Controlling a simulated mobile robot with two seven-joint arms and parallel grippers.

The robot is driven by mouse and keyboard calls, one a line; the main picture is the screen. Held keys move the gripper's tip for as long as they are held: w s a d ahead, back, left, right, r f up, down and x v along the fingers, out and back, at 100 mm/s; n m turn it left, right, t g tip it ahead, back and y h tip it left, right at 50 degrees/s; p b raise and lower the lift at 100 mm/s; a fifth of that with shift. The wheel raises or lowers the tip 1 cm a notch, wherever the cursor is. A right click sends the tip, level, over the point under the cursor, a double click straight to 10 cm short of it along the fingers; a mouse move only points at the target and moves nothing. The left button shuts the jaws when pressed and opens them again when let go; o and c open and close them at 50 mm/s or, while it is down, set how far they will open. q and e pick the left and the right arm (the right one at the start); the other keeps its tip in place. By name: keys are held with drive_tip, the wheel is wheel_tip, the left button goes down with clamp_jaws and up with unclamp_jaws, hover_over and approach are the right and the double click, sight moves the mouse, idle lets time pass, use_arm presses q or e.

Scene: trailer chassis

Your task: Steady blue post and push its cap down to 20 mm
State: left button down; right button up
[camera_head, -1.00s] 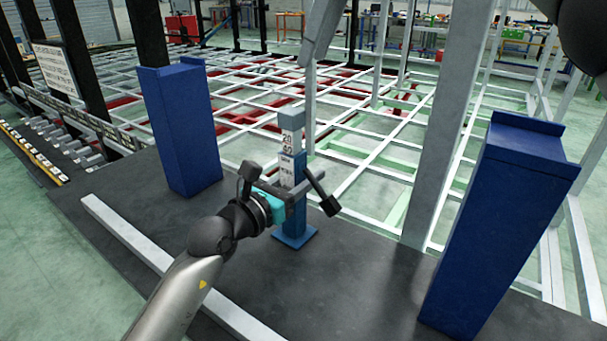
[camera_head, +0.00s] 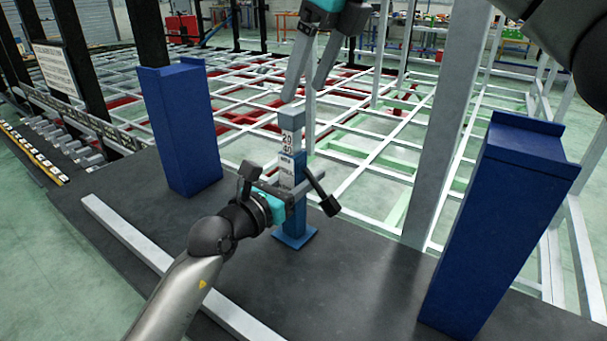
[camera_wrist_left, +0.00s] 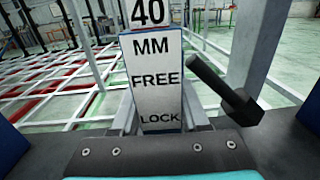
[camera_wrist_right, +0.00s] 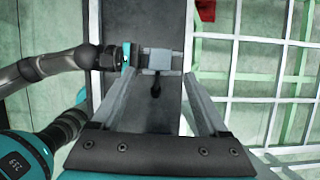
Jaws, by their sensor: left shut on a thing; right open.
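The blue post (camera_head: 295,217) stands upright on a square blue base on the dark deck. Its upper part is a grey-blue cap (camera_head: 291,119) with a white number label. The label in the left wrist view (camera_wrist_left: 152,75) reads 40, MM, FREE and LOCK. My left gripper (camera_head: 291,189) is shut around the post at mid-height, below the cap. My right gripper (camera_head: 304,91) is open and empty, pointing down above the cap. In the right wrist view the cap's top (camera_wrist_right: 158,60) shows between the open fingers, apart from them in the head view.
Two large blue pillars (camera_head: 182,130) (camera_head: 497,225) flank the post. A pale upright beam (camera_head: 440,140) stands right of it. A white rail (camera_head: 160,259) lies on the deck at front left. The chassis lattice (camera_head: 245,98) spreads behind.

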sight(295, 112)
drive_tip(key=x, duration=0.8)
drive_tip(key=shift+f, duration=0.1)
clamp_jaws()
idle(0.5)
